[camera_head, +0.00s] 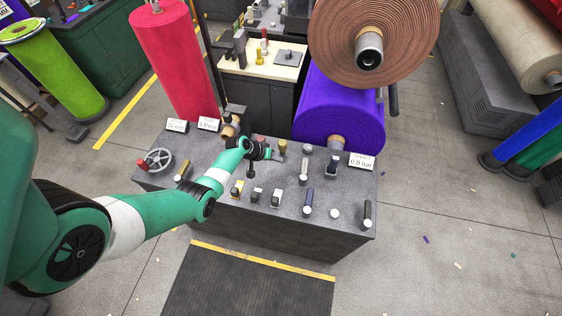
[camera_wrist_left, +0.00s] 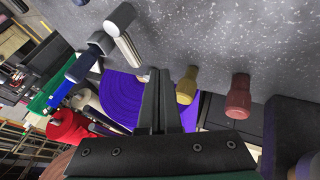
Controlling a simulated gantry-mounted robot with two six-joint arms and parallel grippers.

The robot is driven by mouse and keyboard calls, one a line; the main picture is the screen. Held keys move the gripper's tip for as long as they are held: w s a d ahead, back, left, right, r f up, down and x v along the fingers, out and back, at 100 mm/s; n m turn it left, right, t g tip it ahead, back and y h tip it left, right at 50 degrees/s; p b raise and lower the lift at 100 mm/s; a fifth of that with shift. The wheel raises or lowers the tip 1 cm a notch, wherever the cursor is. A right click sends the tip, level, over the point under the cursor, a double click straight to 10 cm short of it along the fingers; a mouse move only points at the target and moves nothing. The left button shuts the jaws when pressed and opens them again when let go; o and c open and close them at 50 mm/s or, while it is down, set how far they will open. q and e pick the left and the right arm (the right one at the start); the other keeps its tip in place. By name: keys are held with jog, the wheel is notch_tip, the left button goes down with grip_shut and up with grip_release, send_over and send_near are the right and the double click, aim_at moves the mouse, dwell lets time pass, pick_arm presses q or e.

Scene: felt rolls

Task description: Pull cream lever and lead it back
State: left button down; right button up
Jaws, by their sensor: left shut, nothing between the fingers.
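A short cream lever (camera_head: 304,166) stands on the grey speckled console (camera_head: 225,208), right of centre in the head view. My right gripper is in neither view.
A yellow knob (camera_head: 282,146) and a red knob (camera_wrist_left: 237,97) stand close to the left gripper. A dark lever (camera_head: 333,165) is right of the cream one. A blue lever (camera_head: 308,201) is nearer the front. A purple roll (camera_head: 335,105) lies behind the console.

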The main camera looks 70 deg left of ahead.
aim_at(304, 172)
pick_arm(q)
jog(key=b+x, duration=0.8)
jog(key=shift+s+f, duration=0.1)
jog(key=shift+f, duration=0.25)
jog(key=w+d, duration=0.1)
jog(key=w+d+r, duration=0.1)
jog(key=w, duration=0.1)
jog(key=shift+w, duration=0.25)
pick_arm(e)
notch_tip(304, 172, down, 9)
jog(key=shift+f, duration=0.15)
